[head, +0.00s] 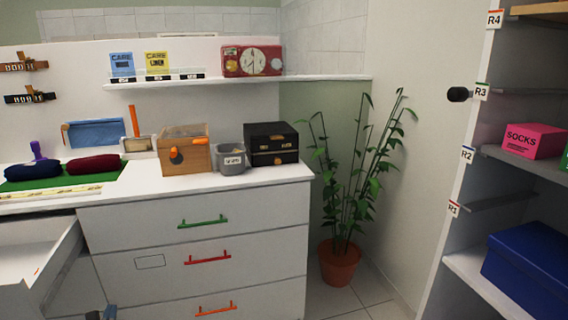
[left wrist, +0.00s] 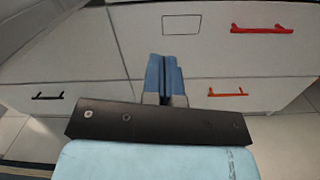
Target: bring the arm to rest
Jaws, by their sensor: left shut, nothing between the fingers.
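My left gripper (head: 102,313) shows only as a small part at the bottom edge of the head view, low in front of the white drawer unit (head: 205,262). In the left wrist view, its blue fingers (left wrist: 165,78) are together, with nothing between them. They point toward the drawer fronts, between the black handle and the orange handle (left wrist: 228,94) as pictured. They seem apart from both handles. Most of my left arm is hidden. My right gripper is in neither view.
An open drawer (head: 40,262) juts out at left. A wooden box (head: 185,150), grey bin (head: 231,160) and black box (head: 271,144) stand on the counter. A potted plant (head: 340,264) stands on the floor. Shelves at right hold a pink box (head: 534,141) and blue box (head: 530,258).

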